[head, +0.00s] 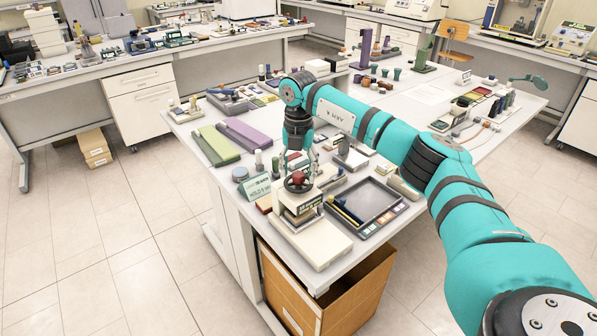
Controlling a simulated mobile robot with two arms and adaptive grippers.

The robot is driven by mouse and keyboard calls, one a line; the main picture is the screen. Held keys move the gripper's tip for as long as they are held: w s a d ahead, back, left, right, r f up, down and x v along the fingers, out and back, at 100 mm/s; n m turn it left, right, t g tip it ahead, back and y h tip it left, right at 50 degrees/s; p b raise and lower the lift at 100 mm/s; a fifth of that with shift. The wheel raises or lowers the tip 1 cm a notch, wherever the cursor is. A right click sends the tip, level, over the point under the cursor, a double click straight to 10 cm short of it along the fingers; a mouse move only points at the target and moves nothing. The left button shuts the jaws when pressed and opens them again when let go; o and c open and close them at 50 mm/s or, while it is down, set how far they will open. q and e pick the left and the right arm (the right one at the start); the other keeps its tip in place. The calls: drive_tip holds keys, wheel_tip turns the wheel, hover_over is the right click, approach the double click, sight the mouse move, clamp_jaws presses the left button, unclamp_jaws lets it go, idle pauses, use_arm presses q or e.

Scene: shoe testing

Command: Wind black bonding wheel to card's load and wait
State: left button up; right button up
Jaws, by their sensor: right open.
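The black bonding wheel (299,187) sits on top of a small press-like tester (300,212) near the table's front corner. A dark red knob shows at the wheel's middle. A small green and white card (257,187) stands just left of the tester; its large line seems to begin with "HOLD", and the rest is too small to read. My right gripper (299,173) points straight down over the wheel with its fingers apart around the red knob. I cannot tell whether the fingers touch the wheel. My left gripper is not in view.
A grey tray (364,204) lies right of the tester. Green (216,146) and purple (243,134) slabs lie at the table's left. A wooden box (330,294) stands below the front edge. Small blocks and bottles crowd the tester.

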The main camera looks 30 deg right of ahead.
sight(299, 174)
wheel_tip(299, 174, up, 11)
idle(0.3)
idle(0.4)
